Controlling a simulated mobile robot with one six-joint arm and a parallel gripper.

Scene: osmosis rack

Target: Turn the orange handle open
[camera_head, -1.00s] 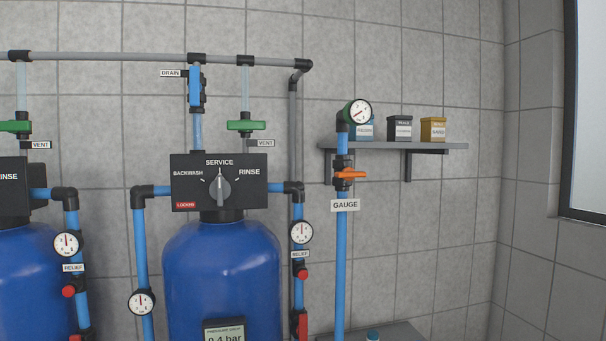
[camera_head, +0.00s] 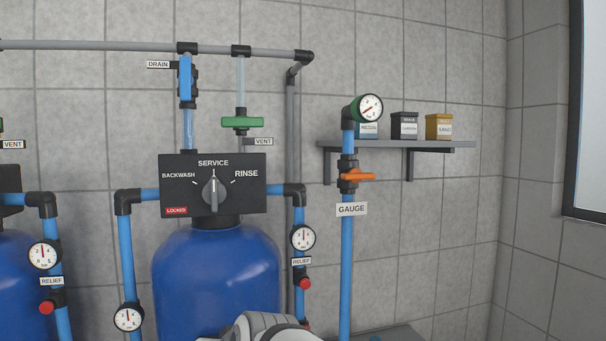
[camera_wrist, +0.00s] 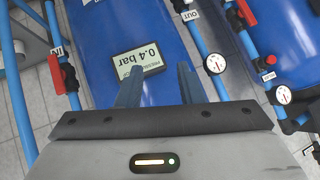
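The orange handle (camera_head: 358,177) sits on a black valve body on the vertical blue gauge pipe (camera_head: 346,270), above the GAUGE label (camera_head: 351,209). It lies crosswise to the pipe, pointing right. A round gauge (camera_head: 369,108) tops this pipe. My gripper (camera_wrist: 160,85) shows in the wrist view with its two fingers apart and nothing between them, in front of a blue tank with a 0.4 bar display (camera_wrist: 139,59). The orange handle is not in the wrist view. In the head view only part of my arm shows at the bottom, well below the handle.
A wall shelf (camera_head: 390,144) with several small boxes stands right of the gauge pipe. A control box (camera_head: 213,184) on a blue tank (camera_head: 215,285) stands left. A relief pipe with a gauge (camera_head: 303,237) runs between them.

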